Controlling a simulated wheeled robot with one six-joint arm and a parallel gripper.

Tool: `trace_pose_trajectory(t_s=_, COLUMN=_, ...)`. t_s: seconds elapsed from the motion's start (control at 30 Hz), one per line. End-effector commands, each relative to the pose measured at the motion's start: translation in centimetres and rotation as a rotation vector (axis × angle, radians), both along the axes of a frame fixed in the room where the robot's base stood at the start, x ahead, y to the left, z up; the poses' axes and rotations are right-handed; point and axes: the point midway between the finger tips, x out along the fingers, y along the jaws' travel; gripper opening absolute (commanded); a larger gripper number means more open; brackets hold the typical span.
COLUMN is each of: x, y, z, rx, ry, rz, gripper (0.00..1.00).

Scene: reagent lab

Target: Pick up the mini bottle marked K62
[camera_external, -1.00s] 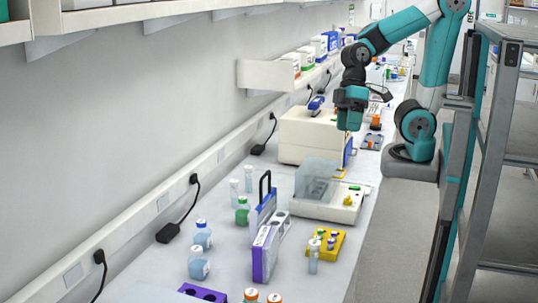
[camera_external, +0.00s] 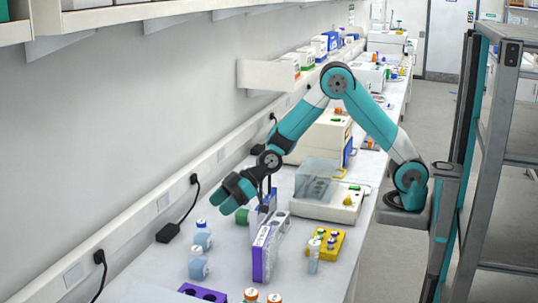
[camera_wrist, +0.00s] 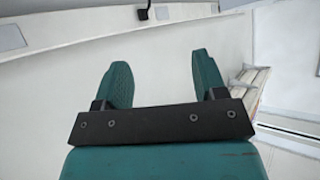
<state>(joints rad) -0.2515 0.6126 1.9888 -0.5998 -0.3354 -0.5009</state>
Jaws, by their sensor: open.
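No label reading K62 is legible, so I cannot tell which bottle is the marked one. My gripper (camera_external: 224,194) is open and empty above the bench, left of the rack. The wrist view shows its spread fingers (camera_wrist: 161,68) with only wall and shelf beyond, no bottle.
The purple-and-white rack (camera_external: 264,255) stands mid-bench. A yellow rack (camera_external: 333,243) with small vials is to its right, a clear vial (camera_external: 314,258) before it. A purple holder (camera_external: 203,292) lies in front. A lidded instrument (camera_external: 338,208) sits behind. The wall and shelf bound the left.

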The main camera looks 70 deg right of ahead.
Motion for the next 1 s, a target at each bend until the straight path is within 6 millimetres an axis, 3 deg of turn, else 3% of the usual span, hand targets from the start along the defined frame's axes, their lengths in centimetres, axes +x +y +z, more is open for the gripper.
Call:
trace_pose_trajectory(t_s=0.03, x=1.5, y=0.2, z=-3.4, rx=0.014, ry=-0.039, rz=-0.014, gripper=0.65)
trace_pose_trajectory(t_s=0.1, x=3.0, y=0.4, z=-5.1, rx=0.030, ry=-0.090, rz=-0.032, gripper=0.65)
trace_pose_trajectory(t_s=0.3, x=4.4, y=0.5, z=-7.2, rx=0.045, ry=-0.147, rz=-0.054, gripper=0.65)
trace_pose_trajectory(t_s=0.6, x=4.4, y=0.5, z=-11.7, rx=0.044, ry=-0.146, rz=-0.055, gripper=0.65)
trace_pose_trajectory(t_s=0.83, x=4.3, y=0.5, z=-13.5, rx=0.044, ry=-0.146, rz=-0.055, gripper=0.65)
trace_pose_trajectory(t_s=1.0, x=6.0, y=2.5, z=-14.3, rx=0.046, ry=-0.149, rz=-0.052, gripper=0.65)
